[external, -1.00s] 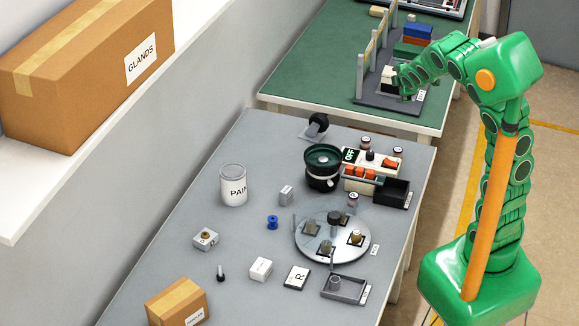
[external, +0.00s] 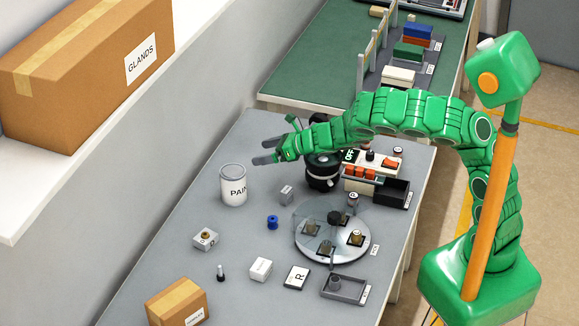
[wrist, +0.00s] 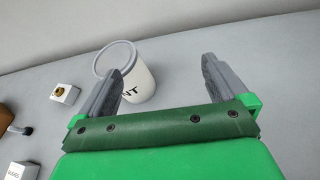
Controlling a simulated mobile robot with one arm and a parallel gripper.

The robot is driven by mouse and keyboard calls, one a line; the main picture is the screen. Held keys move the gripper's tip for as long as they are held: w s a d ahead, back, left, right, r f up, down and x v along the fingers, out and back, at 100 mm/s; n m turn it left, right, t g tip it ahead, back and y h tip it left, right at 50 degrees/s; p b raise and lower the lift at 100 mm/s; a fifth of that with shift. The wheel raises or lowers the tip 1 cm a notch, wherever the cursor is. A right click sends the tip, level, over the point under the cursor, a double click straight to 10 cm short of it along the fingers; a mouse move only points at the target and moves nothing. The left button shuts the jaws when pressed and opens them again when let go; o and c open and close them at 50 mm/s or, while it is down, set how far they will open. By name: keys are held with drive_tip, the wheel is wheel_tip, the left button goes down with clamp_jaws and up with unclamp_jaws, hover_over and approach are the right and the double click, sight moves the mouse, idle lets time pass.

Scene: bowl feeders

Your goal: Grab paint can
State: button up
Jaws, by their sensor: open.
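The paint can (external: 233,187) is a white cylinder with a grey rim and dark lettering, standing upright on the grey table near the wall. In the wrist view the paint can (wrist: 140,82) shows beyond the fingers, partly covered by the left finger. My gripper (external: 263,151) is open and empty, above and to the right of the can in the external view. In the wrist view my gripper (wrist: 163,75) has its two grey fingers wide apart, with the can toward the left finger. I cannot tell whether that finger touches it.
A black bowl feeder (external: 322,183) sits under my arm, beside a control box (external: 372,170) with orange switches. A round glass-covered turntable (external: 310,250), a small grey block (external: 286,195) and a blue spool (external: 272,222) are nearby. Bare table lies left of the can.

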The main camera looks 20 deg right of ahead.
sight(236, 176)
drive_tip(key=shift+s+a+f+n+g+y, duration=0.3)
drive_tip(key=shift+a+f+n, duration=0.35)
drive_tip(key=shift+a, duration=1.1)
drive_tip(key=shift+s+a+f+n+g+y, duration=0.15)
drive_tip(key=shift+s+a+f+n+g, duration=0.2)
drive_tip(key=shift+a+f, duration=0.95)
drive_tip(key=shift+s+a+f+n+g+y, duration=0.25)
drive_tip(key=shift+a+n, duration=0.35)
drive_tip(key=shift+a, duration=1.55)
drive_tip(key=shift+w+a+f, duration=0.2)
drive_tip(key=shift+a+f, duration=0.05)
drive_tip(key=shift+f, duration=0.05)
drive_tip(key=shift+w+a+f, duration=0.15)
drive_tip(key=shift+w+a, duration=0.15)
drive_tip(key=shift+a, duration=0.1)
drive_tip(key=shift+c, duration=0.2)
drive_tip(key=c, duration=1.1)
